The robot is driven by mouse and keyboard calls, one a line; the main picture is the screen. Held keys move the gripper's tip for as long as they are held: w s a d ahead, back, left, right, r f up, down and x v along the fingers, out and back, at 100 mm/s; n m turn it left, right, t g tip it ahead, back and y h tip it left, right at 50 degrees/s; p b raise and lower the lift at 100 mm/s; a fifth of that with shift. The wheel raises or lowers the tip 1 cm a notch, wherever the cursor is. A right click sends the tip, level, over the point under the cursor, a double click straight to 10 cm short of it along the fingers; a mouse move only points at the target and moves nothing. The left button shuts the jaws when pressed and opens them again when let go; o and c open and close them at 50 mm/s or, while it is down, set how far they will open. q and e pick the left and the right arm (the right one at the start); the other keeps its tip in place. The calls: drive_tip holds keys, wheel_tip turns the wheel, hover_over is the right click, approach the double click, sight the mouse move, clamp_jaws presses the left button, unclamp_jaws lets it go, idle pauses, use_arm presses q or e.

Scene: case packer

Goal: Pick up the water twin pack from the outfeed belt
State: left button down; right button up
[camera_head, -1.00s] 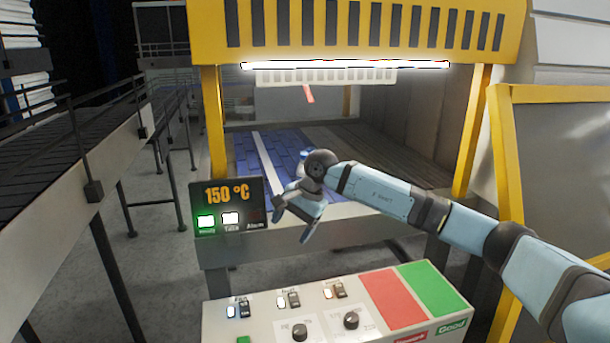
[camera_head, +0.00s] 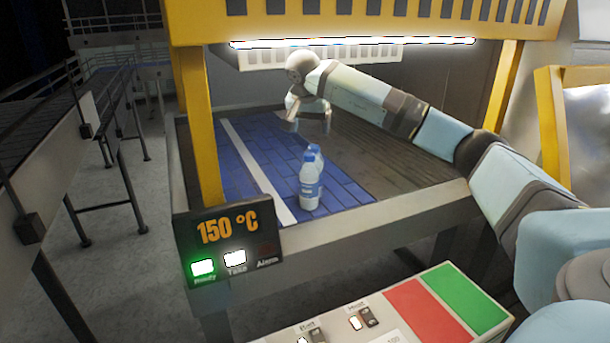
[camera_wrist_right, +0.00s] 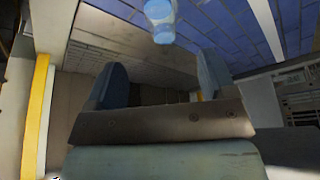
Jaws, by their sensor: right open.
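The water twin pack (camera_head: 310,185) stands upright on the blue outfeed belt (camera_head: 345,188), near its front edge. It looks like two clear bottles with blue caps and blue-white labels, one partly behind the other. My right gripper (camera_head: 309,122) is open and empty, above the belt and behind the pack in the head view. In the right wrist view, the gripper's two fingers (camera_wrist_right: 158,82) are spread apart, and part of the pack (camera_wrist_right: 161,20) shows beyond them at the top edge, not between them. My left gripper is not in view.
A yellow frame (camera_head: 197,125) and a lit lamp bar (camera_head: 350,42) border the opening my right arm reaches into. A display reading 150 °C (camera_head: 228,240) stands at the front left. A control panel with red and green pads (camera_head: 455,300) is in front.

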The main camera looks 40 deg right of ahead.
sight(312, 150)
drive_tip(key=p+x, duration=0.1)
drive_tip(key=x, duration=0.4)
drive_tip(key=shift+s, duration=0.1)
drive_tip(key=p+x, duration=0.2)
drive_tip(key=x, duration=0.2)
drive_tip(key=shift+f, duration=0.4)
drive_tip(key=shift+w+d+f, duration=0.1)
drive_tip(key=shift+w+f, duration=0.2)
drive_tip(key=shift+s+r, duration=0.1)
drive_tip(key=c, duration=1.2)
clamp_jaws()
